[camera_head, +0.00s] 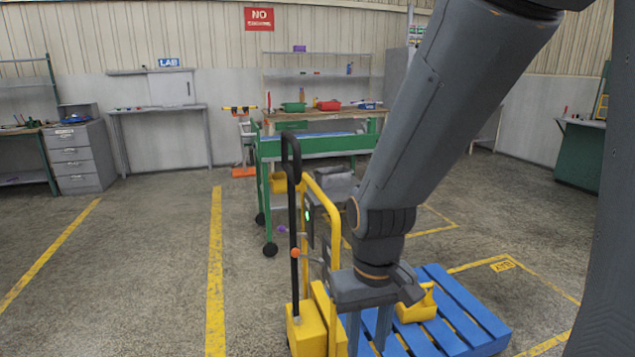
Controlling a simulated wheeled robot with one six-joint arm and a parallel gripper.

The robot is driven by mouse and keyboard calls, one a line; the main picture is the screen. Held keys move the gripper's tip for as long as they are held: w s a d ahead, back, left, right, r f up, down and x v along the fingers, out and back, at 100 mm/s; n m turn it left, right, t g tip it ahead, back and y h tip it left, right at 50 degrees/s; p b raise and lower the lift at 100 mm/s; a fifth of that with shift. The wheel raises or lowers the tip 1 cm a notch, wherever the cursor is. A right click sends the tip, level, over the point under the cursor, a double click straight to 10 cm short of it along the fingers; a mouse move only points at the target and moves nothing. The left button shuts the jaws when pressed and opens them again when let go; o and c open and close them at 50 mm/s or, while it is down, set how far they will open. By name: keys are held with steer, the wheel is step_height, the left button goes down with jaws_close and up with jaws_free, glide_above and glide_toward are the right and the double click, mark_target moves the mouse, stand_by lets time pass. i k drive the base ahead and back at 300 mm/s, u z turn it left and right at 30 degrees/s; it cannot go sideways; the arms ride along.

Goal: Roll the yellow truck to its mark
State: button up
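The yellow truck (306,330) stands at the lower middle, with a yellow upright frame and a tall black looped handle (291,165). Its lower end is cut off by the picture's bottom edge. My gripper (369,340) points down just right of the truck, in front of the blue pallet (468,308). Its two fingers look apart, with nothing seen between them; their tips are near the bottom edge. My arm hides part of the truck's right side and the pallet. A yellow floor outline with a small label (502,266) lies behind and right of the pallet.
A green wheeled cart (316,147) stands behind the truck. A grey drawer cabinet (82,157) and benches line the back wall. The floor left of the truck is clear, marked by yellow lines (215,270).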

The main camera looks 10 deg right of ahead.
mark_target(310, 339)
steer(key=z, duration=0.5)
steer(key=i, duration=1.3)
steer(key=u, duration=0.25)
